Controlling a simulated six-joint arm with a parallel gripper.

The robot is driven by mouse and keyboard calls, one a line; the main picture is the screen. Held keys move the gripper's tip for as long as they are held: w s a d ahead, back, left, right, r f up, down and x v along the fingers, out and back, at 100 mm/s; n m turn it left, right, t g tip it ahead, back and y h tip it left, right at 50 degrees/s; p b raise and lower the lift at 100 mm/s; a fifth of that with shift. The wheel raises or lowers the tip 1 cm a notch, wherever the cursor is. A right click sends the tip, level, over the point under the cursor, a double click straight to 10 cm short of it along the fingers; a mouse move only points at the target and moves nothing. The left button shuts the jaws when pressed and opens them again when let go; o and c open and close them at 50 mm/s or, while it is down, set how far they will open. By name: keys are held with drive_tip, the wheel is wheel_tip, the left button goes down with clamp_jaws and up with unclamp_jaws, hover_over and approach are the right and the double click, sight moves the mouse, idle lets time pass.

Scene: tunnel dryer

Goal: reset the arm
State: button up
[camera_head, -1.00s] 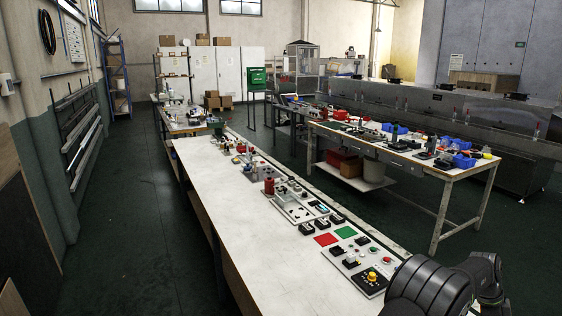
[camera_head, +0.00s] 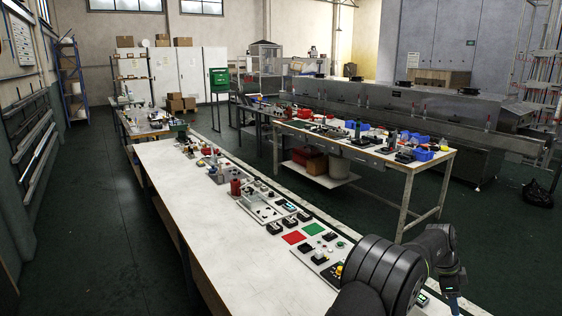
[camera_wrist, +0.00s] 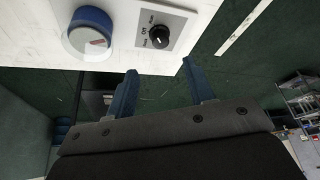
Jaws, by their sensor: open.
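My gripper (camera_wrist: 160,88) shows in the wrist view with its two blue fingers spread apart and nothing between them. Beyond the fingers are the edge of a white surface and the dark green floor. In the head view my dark arm (camera_head: 385,280) is at the lower right, over the near end of the long white bench (camera_head: 190,205). The fingers are not clearly visible there.
A second workbench (camera_head: 380,157) stands to the right. Floor at left is clear.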

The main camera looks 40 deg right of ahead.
drive_tip(key=x, duration=1)
drive_tip(key=shift+s+f, duration=0.1)
drive_tip(key=shift+n, duration=0.5)
drive_tip(key=shift+a+r+n+t+h, duration=0.15)
drive_tip(key=shift+n+h, duration=0.1)
drive_tip(key=shift+n, duration=0.3)
drive_tip(key=shift+d+r+n+t+h, duration=0.15)
drive_tip(key=shift+n+h, duration=0.1)
drive_tip(key=shift+n, duration=0.3)
drive_tip(key=n+t, duration=0.1)
drive_tip(key=n, duration=0.3)
drive_tip(key=n+t+h, duration=0.1)
drive_tip(key=n, duration=0.2)
drive_tip(key=shift+s+a+f+t, duration=0.1)
drive_tip(key=shift+s+a+t, duration=0.1)
drive_tip(key=shift+s+t, duration=0.15)
drive_tip(key=shift+v, duration=1.55)
drive_tip(key=shift+f, duration=0.1)
